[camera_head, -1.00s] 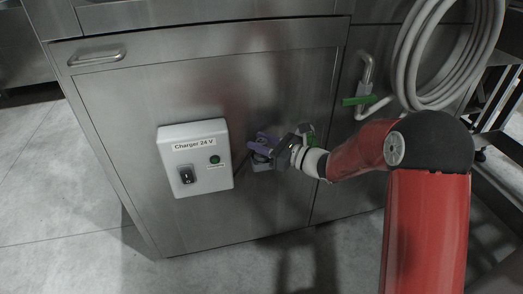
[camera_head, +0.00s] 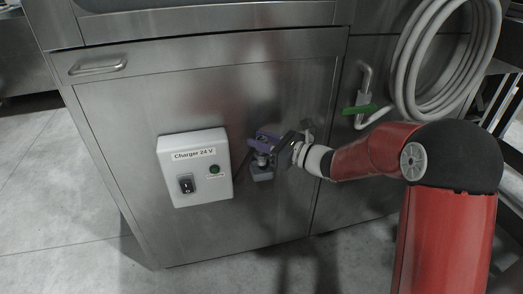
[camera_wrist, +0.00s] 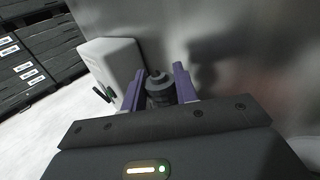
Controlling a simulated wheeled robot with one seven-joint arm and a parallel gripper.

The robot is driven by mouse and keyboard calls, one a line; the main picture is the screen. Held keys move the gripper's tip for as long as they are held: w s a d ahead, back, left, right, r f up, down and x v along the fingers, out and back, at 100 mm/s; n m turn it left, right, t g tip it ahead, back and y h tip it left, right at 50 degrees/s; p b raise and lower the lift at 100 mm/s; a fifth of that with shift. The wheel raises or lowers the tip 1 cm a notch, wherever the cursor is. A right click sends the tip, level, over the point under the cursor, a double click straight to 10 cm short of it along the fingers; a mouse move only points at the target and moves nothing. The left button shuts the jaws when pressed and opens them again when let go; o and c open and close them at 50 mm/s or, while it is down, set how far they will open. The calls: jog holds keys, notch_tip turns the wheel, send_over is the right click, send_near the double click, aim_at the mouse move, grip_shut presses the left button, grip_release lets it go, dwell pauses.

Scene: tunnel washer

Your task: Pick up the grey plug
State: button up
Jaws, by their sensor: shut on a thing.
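The grey plug (camera_wrist: 158,90) stands between the two purple fingers of my gripper (camera_wrist: 157,88) in the wrist view, and the gripper is shut on it. In the head view my gripper (camera_head: 262,143) is in front of the steel panel, right of the charger box. Part of the grey plug (camera_head: 261,159) shows below the purple fingers. A small grey holder (camera_head: 262,174) on the panel is right under the plug. I cannot tell whether the plug's lower end is clear of the holder.
The white charger box (camera_head: 195,175) with a black switch is close on the left. A coiled grey hose (camera_head: 405,70) and a green-handled valve (camera_head: 360,110) are to the upper right. A door handle (camera_head: 97,64) is at upper left. Black crates (camera_wrist: 35,65) show in the wrist view.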

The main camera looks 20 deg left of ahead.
notch_tip(320, 180, up, 3)
jog(key=shift+r, duration=0.1)
jog(key=s+d+b, duration=0.1)
jog(key=s+d, duration=0.4)
jog(key=s, duration=0.3)
jog(key=s+d, duration=0.5)
jog(key=s, duration=0.3)
jog(key=shift+s+f+b, duration=0.25)
jog(key=shift+s+b, duration=0.1)
jog(key=shift+d, duration=0.1)
